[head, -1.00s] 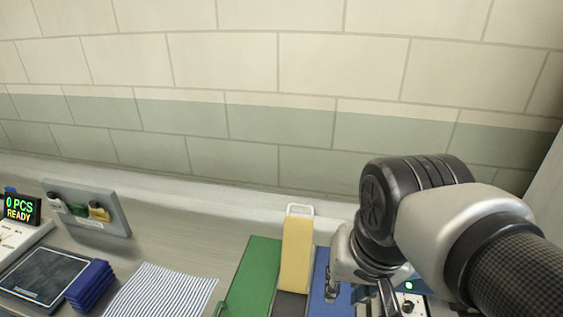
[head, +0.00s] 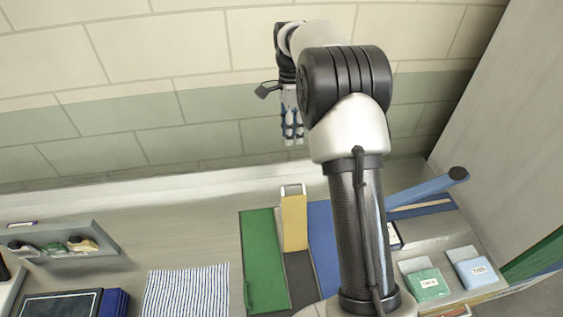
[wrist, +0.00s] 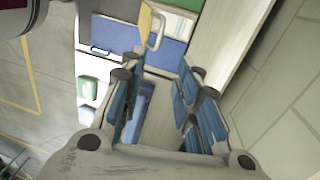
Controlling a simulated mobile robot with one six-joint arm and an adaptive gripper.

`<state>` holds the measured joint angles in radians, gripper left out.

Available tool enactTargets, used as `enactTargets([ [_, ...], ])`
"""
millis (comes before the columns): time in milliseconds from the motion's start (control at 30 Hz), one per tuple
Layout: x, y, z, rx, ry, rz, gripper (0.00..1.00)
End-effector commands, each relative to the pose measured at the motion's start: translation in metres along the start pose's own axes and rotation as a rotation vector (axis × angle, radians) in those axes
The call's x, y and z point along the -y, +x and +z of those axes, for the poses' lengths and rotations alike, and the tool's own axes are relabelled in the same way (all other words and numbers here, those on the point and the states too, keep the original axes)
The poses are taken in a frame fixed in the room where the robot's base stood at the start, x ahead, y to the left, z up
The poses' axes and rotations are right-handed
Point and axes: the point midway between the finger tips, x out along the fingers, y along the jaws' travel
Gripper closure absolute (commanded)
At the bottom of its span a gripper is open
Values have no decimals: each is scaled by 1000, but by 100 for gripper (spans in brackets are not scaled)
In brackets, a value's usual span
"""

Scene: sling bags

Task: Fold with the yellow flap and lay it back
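The yellow flap (head: 294,222) lies between a green flap (head: 264,262) and a blue flap (head: 323,250) in the head view. A pale handle (head: 292,189) is at its far end, and a dark strip (head: 300,278) shows at its near end. My gripper (head: 292,138) is raised high in front of the wall, fingers down, apart from the flaps. In the wrist view my gripper (wrist: 158,72) is open and empty. Part of the yellow flap (wrist: 145,20) and its handle (wrist: 156,36) show there beyond the fingers, near the blue flap (wrist: 165,52). My arm hides part of the blue flap.
A striped cloth (head: 186,290) lies at left, with a dark blue folded stack (head: 114,303) near it. A grey holder (head: 70,242) stands further left. A blue roll (head: 430,187) and green and light blue packets (head: 427,285) are at right. The tiled wall is behind.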

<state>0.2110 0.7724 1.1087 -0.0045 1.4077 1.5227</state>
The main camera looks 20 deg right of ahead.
Motion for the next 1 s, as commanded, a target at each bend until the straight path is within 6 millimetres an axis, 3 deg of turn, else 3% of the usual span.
enactTargets([
  [267,2,24,-2,1,25,12,70],
  [800,1,138,-2,1,23,11,70],
  [1000,2,166,-2,1,23,9,70],
])
